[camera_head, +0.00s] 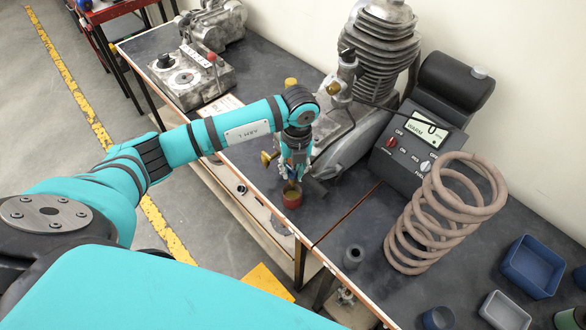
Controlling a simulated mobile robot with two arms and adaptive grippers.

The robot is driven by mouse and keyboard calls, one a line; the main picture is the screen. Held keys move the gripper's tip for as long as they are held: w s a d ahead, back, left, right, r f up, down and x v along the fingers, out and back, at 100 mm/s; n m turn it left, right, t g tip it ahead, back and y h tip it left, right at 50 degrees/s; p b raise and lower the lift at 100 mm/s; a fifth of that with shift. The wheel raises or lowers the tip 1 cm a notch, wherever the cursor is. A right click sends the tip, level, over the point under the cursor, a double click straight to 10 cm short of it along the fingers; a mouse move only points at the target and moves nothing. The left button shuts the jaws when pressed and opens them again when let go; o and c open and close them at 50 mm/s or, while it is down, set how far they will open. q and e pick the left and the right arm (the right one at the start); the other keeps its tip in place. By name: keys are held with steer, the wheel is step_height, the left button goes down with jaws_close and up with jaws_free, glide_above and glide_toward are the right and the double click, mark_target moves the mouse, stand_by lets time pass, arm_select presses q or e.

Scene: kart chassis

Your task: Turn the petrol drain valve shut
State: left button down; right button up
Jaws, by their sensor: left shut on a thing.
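The engine (387,45) with its finned cylinder stands at the back of the dark bench. My left gripper (292,177) reaches down at the front of the engine, fingers low and close to the engine's side. It is shut on a small part there, which appears to be the petrol drain valve; the fingers hide most of it, so its handle angle cannot be told. A small red cup (291,199) stands on the bench just under the fingertips. A brass knob (267,159) shows just left of the gripper. My right gripper is not in view.
A grey meter box (412,145) and a large coil spring (431,215) stand right of the engine. Blue bins (533,266) are at the right. A grey cylinder (353,256) stands near the bench front. A control box (193,78) is at the left.

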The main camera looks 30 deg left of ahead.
arm_select(q)
steer(key=shift+r, duration=0.1)
steer(key=c, duration=1.1)
jaws_free()
